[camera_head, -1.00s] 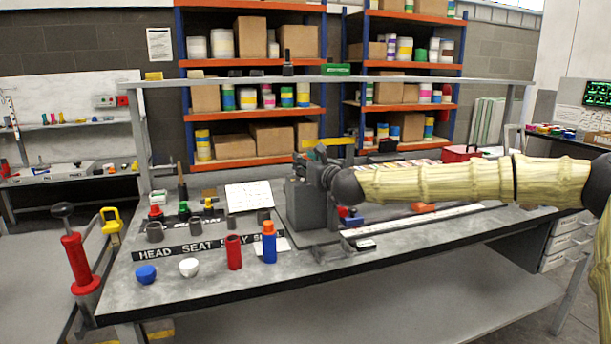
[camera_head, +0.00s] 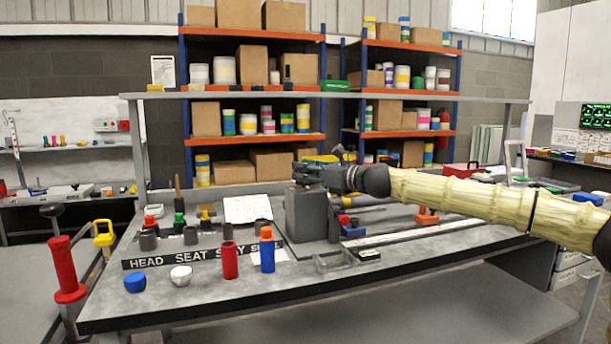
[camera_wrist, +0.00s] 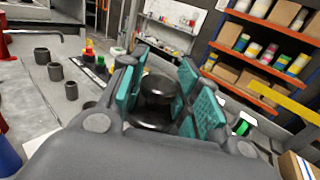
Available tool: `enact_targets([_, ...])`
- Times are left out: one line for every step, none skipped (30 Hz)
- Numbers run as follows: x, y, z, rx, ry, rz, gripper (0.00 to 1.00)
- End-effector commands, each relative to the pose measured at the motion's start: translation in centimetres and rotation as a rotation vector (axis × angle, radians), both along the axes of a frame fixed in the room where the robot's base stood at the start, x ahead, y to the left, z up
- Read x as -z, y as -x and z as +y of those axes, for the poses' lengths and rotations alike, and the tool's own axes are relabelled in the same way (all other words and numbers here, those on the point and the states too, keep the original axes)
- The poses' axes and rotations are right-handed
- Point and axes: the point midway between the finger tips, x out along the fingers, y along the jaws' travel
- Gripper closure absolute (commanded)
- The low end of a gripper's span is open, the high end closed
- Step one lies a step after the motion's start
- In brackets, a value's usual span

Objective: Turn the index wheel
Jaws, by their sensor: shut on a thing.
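A dark grey block-shaped fixture (camera_head: 305,216) stands on the workbench, left of the bench's middle. My gripper (camera_head: 308,172) is at the top of this fixture in the head view, reaching in from the right. In the wrist view a round black knob (camera_wrist: 160,86) sits between the teal finger pads of my gripper (camera_wrist: 163,68), above a wider dark disc (camera_wrist: 152,121). It looks like the index wheel. The fingers are shut on it. My gripper hides most of the wheel in the head view, and its turned angle cannot be told.
A red cylinder (camera_head: 230,261), a blue cylinder with orange top (camera_head: 267,250), a blue cap (camera_head: 135,281) and a white cup (camera_head: 181,276) stand left of the fixture. A long metal rail (camera_head: 425,232) lies right. An overhead shelf (camera_head: 240,95) spans the bench.

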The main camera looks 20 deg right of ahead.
Motion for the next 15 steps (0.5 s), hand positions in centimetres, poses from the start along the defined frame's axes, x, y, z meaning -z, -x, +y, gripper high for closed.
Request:
enact_targets([0.03, -0.06, -0.12, -0.002, -0.001, 0.001, 0.92])
enact_targets([0.02, -0.05, -0.11, -0.004, -0.001, 0.001, 0.92])
enact_targets([0.01, -0.05, -0.11, -0.007, -0.001, 0.001, 0.92])
enact_targets([-0.01, -0.04, -0.12, -0.008, -0.001, 0.001, 0.92])
enact_targets([-0.01, -0.05, -0.1, -0.009, 0.0, 0.0, 0.92])
enact_targets([-0.02, -0.04, -0.12, -0.009, 0.0, 0.0, 0.92])
enact_targets([-0.02, -0.04, -0.12, -0.009, 0.0, 0.0, 0.92])
enact_targets([-0.03, -0.04, -0.12, -0.009, 0.0, 0.0, 0.92])
enact_targets([-0.03, -0.04, -0.12, -0.009, 0.0, 0.0, 0.92])
enact_targets([-0.03, -0.05, -0.13, -0.009, 0.0, 0.0, 0.92])
enact_targets([-0.03, -0.05, -0.13, -0.009, 0.0, 0.0, 0.92])
enact_targets([-0.03, -0.05, -0.13, -0.008, 0.0, 0.0, 0.92])
enact_targets([-0.03, -0.05, -0.13, -0.008, 0.0, 0.0, 0.92])
enact_targets([-0.03, -0.05, -0.13, -0.008, 0.0, 0.0, 0.92])
enact_targets([-0.03, -0.05, -0.13, -0.008, 0.0, 0.0, 0.62])
